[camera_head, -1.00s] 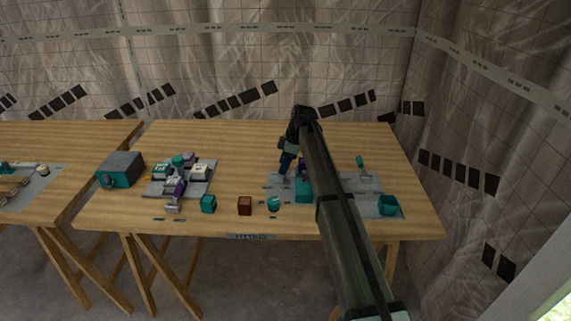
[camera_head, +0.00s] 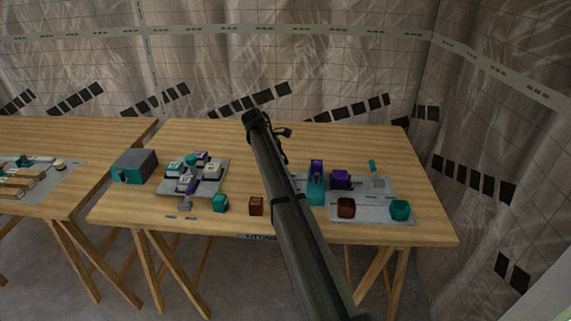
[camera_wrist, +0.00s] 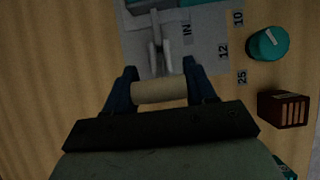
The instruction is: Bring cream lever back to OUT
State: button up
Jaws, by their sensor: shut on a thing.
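The cream lever (camera_wrist: 160,92) is in the wrist view, its round cream bar lying crosswise between the two blue fingers of my gripper (camera_wrist: 161,86). The fingers are shut on the bar. A grey stem (camera_wrist: 155,50) runs from it up to a grey plate (camera_wrist: 205,50). The word IN is printed on the plate beside the stem. No OUT mark can be read. In the head view the lever and fingertips are hidden behind my arm.
A teal knob (camera_wrist: 266,43) and a brown slotted block (camera_wrist: 284,108) lie right of my gripper. The right-hand panel (camera_head: 380,213) carries teal and purple blocks. Another panel (camera_head: 221,182) and a teal-grey box (camera_head: 134,167) are to the left. The table's back is clear.

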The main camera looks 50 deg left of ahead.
jog(key=shift+s+a+f+t+h, duration=0.15)
jog(key=shift+a+t+h, duration=0.05)
jog(key=shift+t+h, duration=0.1)
jog(key=shift+s, duration=0.1)
dwell(0.3)
jog(key=o, duration=1.4)
jog(key=v, duration=1.3)
jog(key=shift+s+a+r, duration=0.2)
jog(key=shift+s+a, duration=0.1)
jog(key=shift+a, duration=0.05)
